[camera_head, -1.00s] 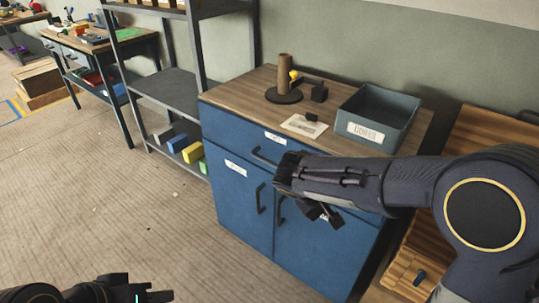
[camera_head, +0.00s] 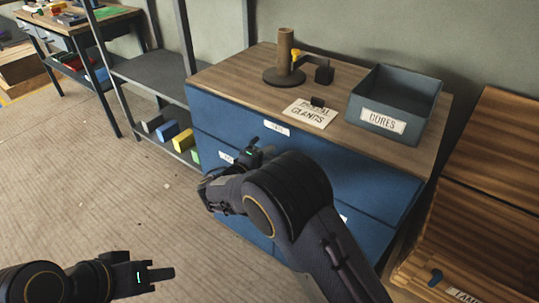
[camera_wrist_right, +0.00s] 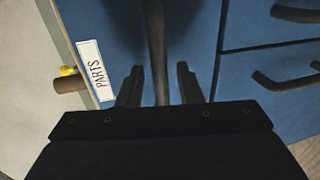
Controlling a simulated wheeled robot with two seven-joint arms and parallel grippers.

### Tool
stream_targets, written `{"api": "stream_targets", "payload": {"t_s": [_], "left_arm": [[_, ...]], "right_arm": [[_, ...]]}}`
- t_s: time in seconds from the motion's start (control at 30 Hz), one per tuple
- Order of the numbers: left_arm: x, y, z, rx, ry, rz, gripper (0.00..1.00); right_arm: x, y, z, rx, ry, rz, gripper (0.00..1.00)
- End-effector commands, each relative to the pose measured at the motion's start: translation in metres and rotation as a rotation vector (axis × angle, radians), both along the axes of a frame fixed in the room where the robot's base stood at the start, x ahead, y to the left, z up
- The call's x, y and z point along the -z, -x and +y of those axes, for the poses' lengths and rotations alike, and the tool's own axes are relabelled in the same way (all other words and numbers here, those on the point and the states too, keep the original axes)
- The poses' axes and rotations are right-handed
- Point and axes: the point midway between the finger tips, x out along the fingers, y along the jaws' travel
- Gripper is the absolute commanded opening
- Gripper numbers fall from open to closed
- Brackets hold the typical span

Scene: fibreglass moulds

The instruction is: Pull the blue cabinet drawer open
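The blue cabinet (camera_head: 385,192) stands under a wooden top, its wide upper drawer (camera_head: 225,115) looking flush with the front. The drawer's white label (camera_head: 277,127) reads PARTS in the right wrist view (camera_wrist_right: 90,72). My right gripper (camera_head: 257,155) is at the drawer front. In the right wrist view its two fingers (camera_wrist_right: 158,85) stand apart on either side of the dark bar handle (camera_wrist_right: 155,45), with gaps beside it. My right arm hides much of the cabinet front in the head view. My left gripper (camera_head: 145,266) is open and empty over the floor at lower left.
On the cabinet top are a grey CORES bin (camera_head: 395,100), a stand with a brown post (camera_head: 285,60) and a paper card (camera_head: 310,114). A metal shelf (camera_head: 160,75) stands left, wooden furniture (camera_head: 480,190) right. Floor at left is clear.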

Motion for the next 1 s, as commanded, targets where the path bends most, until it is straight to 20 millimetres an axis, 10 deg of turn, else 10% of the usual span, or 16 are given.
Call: {"api": "stream_targets", "payload": {"t_s": [0.4,0.67,1.0], "left_arm": [[-0.0004,0.0000,0.0000,0.000,0.000,0.000,0.36],[-0.0004,0.0000,0.0000,0.000,0.000,0.000,0.36],[0.0003,0.0000,0.0000,0.000,0.000,0.000,0.36]], "right_arm": [[0.0029,-0.0109,-0.0080,0.000,0.000,0.001,0.33],[0.0029,-0.0106,-0.0080,0.000,0.000,0.001,0.01],[0.0033,-0.0096,-0.0072,0.000,0.000,0.001,0.00]]}}
